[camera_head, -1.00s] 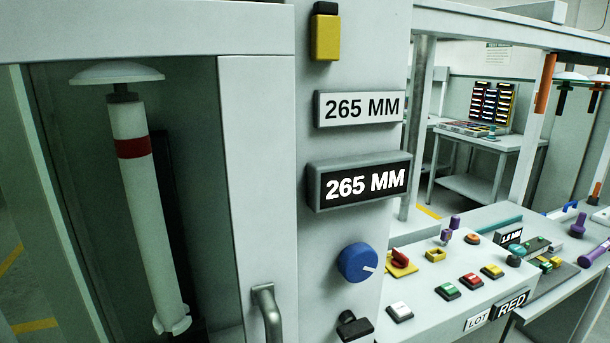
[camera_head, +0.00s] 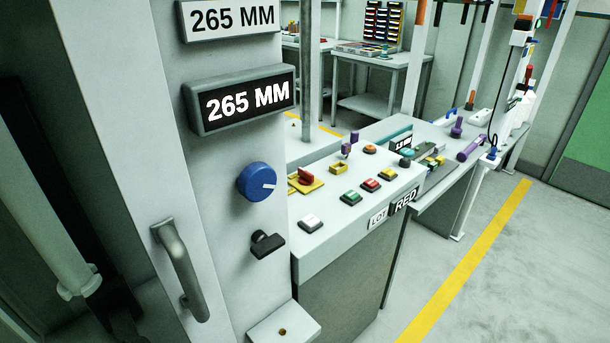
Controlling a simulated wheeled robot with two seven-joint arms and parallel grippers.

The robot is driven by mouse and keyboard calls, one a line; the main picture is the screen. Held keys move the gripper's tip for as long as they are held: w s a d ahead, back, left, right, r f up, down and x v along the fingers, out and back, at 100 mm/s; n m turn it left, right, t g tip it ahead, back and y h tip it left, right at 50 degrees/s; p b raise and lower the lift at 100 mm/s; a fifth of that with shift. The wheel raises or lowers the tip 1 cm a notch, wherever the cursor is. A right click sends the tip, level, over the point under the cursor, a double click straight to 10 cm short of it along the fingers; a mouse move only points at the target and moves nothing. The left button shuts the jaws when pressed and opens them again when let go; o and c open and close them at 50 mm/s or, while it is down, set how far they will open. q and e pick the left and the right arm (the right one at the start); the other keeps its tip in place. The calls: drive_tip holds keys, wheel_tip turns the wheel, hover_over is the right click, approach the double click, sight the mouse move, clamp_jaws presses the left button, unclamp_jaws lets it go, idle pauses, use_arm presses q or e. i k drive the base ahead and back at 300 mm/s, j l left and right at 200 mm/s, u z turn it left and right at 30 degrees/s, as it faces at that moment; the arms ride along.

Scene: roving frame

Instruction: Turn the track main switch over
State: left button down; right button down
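A red rotary handle on a yellow plate (camera_head: 306,180), which looks like a main switch, sits at the left of the sloping control panel (camera_head: 330,230). Its handle lies at a slant across the plate. No label naming the track can be read on it. A blue round knob (camera_head: 256,181) with a white pointer mark and a black T-shaped handle (camera_head: 266,244) are on the upright grey post to its left. Neither of my grippers is in view.
Green, red, yellow and white push buttons, including a white one (camera_head: 310,222), surround the switch. A grey door handle (camera_head: 180,270) sticks out at the left. A small ledge (camera_head: 284,330) juts out below. Open floor with a yellow line (camera_head: 470,260) lies at the right.

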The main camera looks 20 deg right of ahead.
sight(306, 178)
drive_tip(key=i+l+u, duration=0.2)
drive_tip(key=l, duration=0.45)
drive_tip(key=i+l+u, duration=0.2)
drive_tip(key=l, duration=0.45)
drive_tip(key=l+u, duration=0.2)
drive_tip(key=l, duration=0.45)
